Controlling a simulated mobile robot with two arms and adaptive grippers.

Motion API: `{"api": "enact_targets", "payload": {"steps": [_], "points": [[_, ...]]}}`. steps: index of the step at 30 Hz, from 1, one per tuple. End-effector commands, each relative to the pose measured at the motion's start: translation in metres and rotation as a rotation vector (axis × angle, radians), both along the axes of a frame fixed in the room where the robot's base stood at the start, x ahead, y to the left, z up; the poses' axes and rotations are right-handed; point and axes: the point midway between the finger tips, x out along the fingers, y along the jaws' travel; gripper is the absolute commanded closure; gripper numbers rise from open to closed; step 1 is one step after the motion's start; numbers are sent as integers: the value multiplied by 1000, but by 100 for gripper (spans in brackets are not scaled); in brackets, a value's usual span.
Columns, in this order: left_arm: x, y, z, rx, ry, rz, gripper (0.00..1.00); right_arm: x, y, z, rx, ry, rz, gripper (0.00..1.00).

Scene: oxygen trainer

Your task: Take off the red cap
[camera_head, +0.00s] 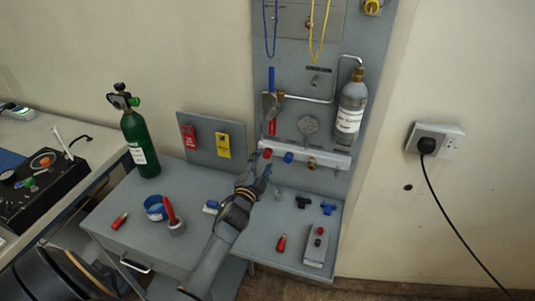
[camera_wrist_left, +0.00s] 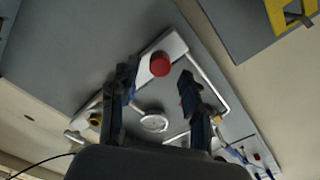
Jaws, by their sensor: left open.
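The red cap (camera_head: 267,153) sits at the left end of the white strip (camera_head: 325,158) low on the grey wall panel. In the left wrist view the red cap (camera_wrist_left: 160,64) lies ahead between the two fingers, with gaps on both sides. My left gripper (camera_head: 262,172) is open and just below the cap in the head view; its fingers also show in the left wrist view (camera_wrist_left: 158,85). It does not appear to touch the cap. My right gripper is not in view.
A gauge (camera_head: 308,125) and grey bottle (camera_head: 351,108) are above. A green cylinder (camera_head: 139,143) stands left. Small parts lie on the shelf (camera_head: 265,243) below.

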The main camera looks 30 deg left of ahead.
Motion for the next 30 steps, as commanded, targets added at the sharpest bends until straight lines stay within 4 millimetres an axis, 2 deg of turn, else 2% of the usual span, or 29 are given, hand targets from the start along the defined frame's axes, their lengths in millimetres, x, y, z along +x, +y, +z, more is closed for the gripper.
{"api": "enact_targets", "payload": {"steps": [4,13,18,26,30], "points": [[0,0,-1,218,52,-1,53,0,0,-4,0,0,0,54],[0,0,0,271,65,0,53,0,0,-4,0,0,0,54],[0,0,-1,514,122,-1,53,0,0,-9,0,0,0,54],[0,0,0,547,132,0,53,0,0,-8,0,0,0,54],[0,0,-1,735,175,-1,53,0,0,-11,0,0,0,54]]}}
